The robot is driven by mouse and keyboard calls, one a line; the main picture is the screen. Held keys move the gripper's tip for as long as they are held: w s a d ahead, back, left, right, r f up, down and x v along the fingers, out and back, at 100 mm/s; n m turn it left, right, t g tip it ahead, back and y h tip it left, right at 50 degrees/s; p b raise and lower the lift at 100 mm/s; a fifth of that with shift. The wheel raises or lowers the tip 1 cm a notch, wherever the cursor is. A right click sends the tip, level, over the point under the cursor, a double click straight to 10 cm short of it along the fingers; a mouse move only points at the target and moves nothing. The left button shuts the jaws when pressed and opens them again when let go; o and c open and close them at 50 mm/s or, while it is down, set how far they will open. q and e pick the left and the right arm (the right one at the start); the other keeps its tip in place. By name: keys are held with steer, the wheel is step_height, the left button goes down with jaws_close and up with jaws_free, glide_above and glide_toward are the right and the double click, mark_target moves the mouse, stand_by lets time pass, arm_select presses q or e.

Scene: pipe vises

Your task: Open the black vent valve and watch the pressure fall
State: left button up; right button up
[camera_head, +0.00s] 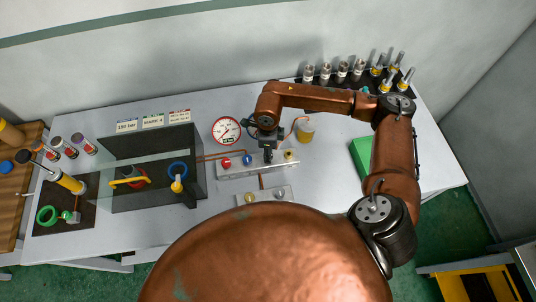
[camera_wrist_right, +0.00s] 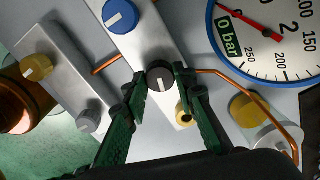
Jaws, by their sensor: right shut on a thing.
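The black vent valve (camera_wrist_right: 160,77) is a round black knob with a white line, on a light grey manifold block (camera_head: 230,172). My right gripper (camera_wrist_right: 160,82) has its green fingers on both sides of this knob, shut on it. In the head view my right gripper (camera_head: 267,155) comes down over the block and hides most of the knob. The pressure gauge (camera_head: 226,130) is white with a red rim. In the wrist view the gauge (camera_wrist_right: 275,45) has a red needle and a green display that appears to read 0 bar. My left gripper is not in view.
A blue knob (camera_wrist_right: 121,15) and a yellow knob (camera_wrist_right: 182,112) flank the black one; a red knob (camera_head: 227,163) is further left. A second block (camera_head: 264,196) stands in front.

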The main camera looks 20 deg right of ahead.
steer(key=shift+n, duration=0.3)
stand_by(0.4)
steer(key=o, duration=1.1)
steer(key=shift+o, duration=0.3)
step_height(320, 180, up, 12)
